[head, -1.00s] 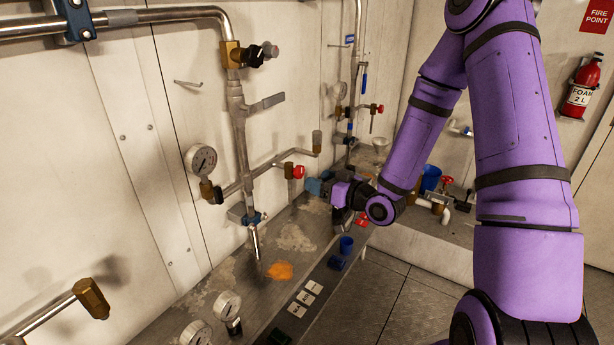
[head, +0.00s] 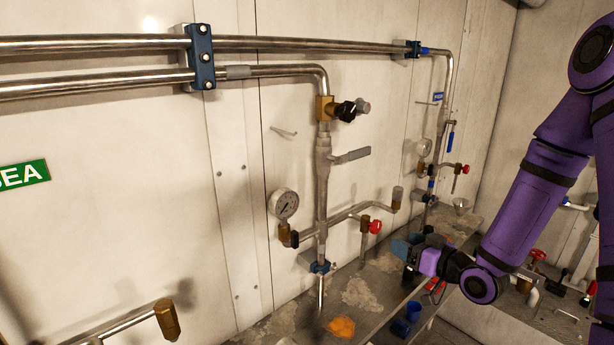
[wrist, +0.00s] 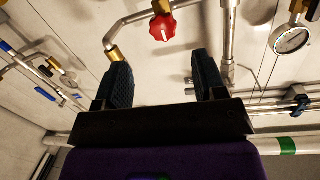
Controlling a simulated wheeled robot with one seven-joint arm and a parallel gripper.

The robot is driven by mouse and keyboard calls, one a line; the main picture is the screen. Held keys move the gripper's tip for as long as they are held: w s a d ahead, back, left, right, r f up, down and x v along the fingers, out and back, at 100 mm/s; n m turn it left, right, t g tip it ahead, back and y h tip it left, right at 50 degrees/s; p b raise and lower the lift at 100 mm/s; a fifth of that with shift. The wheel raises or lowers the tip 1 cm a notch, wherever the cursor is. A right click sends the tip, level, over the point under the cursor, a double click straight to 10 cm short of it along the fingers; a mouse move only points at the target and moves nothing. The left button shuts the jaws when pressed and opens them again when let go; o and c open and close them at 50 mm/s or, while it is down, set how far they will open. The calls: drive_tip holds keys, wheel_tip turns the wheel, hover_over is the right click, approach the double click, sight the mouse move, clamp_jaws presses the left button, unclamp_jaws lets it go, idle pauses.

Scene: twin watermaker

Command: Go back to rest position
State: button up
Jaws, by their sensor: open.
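My gripper (head: 408,247) is at the end of my purple arm, above the grey bench on the right side of the head view. In the wrist view its two dark, ridged fingers (wrist: 160,85) stand wide apart with nothing between them. Beyond the fingers are the wall pipes and a red knob (wrist: 163,27), apart from the fingertips. The red-handled valve (head: 375,226) shows left of my gripper in the head view.
A brass-ended pipe (head: 167,320) juts out at lower left.

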drive_tip(key=s+d+r+m+g+h, duration=0.1)
drive_tip(key=s+d+r+g+h, duration=0.15)
drive_tip(key=r+h, duration=0.35)
drive_tip(key=s+d+r+g+h, duration=0.2)
drive_tip(key=s+r+h, duration=0.15)
drive_tip(key=r, duration=0.55)
drive_tip(key=s+a+r+m+g, duration=0.1)
drive_tip(key=s+r, duration=0.3)
drive_tip(key=s, duration=0.7)
drive_tip(key=s+a+r+m+g, duration=0.2)
drive_tip(key=s+r+g, duration=0.1)
drive_tip(key=s, duration=0.8)
drive_tip(key=shift+a+r+m+g+y, duration=0.35)
drive_tip(key=shift+r+y, duration=0.1)
drive_tip(key=shift+r, duration=0.45)
